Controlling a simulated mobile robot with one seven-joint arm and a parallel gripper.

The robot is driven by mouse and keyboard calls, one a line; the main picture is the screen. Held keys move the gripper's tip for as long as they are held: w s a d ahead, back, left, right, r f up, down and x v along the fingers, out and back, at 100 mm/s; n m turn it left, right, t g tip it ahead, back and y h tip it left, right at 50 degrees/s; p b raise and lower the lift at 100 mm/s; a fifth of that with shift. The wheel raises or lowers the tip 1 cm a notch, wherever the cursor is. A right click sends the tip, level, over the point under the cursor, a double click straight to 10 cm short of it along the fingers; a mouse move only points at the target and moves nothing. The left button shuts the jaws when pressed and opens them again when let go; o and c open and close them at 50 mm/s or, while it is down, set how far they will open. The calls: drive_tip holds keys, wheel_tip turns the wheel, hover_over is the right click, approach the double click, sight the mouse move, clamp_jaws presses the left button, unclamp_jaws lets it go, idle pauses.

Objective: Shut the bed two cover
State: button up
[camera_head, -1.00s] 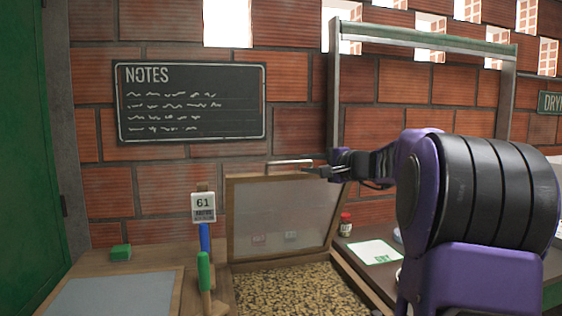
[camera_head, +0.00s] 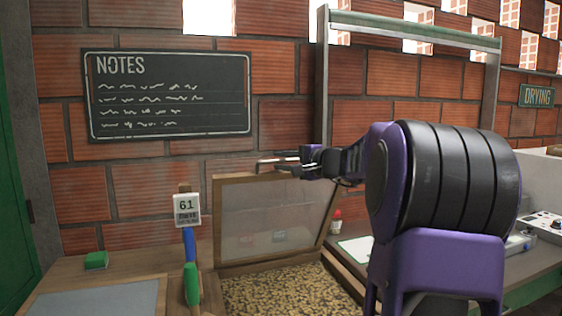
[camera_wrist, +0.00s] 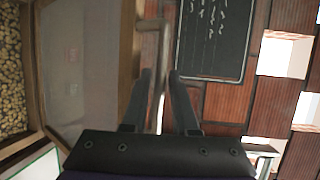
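The raised cover (camera_head: 270,215), a clear panel in a wooden frame, stands tilted up at the back of a bed of beans (camera_head: 275,288). No label shows which bed it is. A thin metal handle (camera_head: 268,160) sits on its top edge. My gripper (camera_head: 290,164) is at the right part of this handle. In the wrist view, my gripper (camera_wrist: 160,75) has its two fingers apart, with the handle bar (camera_wrist: 163,60) running between them. Gaps show beside the bar; contact is not clear. The cover panel (camera_wrist: 85,65) and beans (camera_wrist: 12,85) are at the left.
A post with a "61" tag (camera_head: 186,209) and blue and green handles stands left of the bed. A grey panel (camera_head: 95,300) lies further left. A brick wall and notes board (camera_head: 168,95) stand close behind. A small red-capped jar (camera_head: 336,220) is at the right.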

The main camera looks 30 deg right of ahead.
clamp_jaws()
idle(1.3)
